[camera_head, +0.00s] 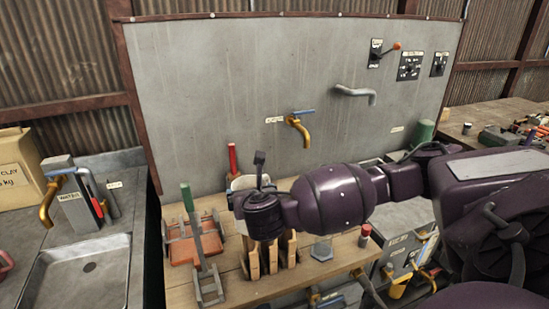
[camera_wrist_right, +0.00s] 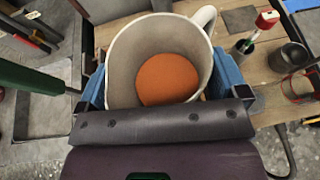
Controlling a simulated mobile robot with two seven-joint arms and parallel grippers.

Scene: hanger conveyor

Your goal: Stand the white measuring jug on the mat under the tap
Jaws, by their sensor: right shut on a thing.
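The white measuring jug (camera_wrist_right: 122,55) fills the middle of the right wrist view, seen from above into its mouth. A round orange surface shows at its bottom, and its handle is at the upper right. My right gripper (camera_wrist_right: 165,92) is shut on it, with blue finger pads on both sides. In the head view my right gripper (camera_head: 262,205) hides most of the jug (camera_head: 243,182) above the wooden bench. A yellow tap (camera_head: 299,130) with a blue lever is on the grey panel, above and behind the gripper. I cannot tell the mat for certain. My left gripper is not in view.
A red tray (camera_head: 190,250) with a green-handled tool is left of the gripper. Wooden-handled pieces (camera_head: 272,258) stand in front. A grey tap (camera_head: 358,93) is further right on the panel. A sink (camera_head: 80,275) is at the left. A dark cup (camera_wrist_right: 293,55) stands right of the jug.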

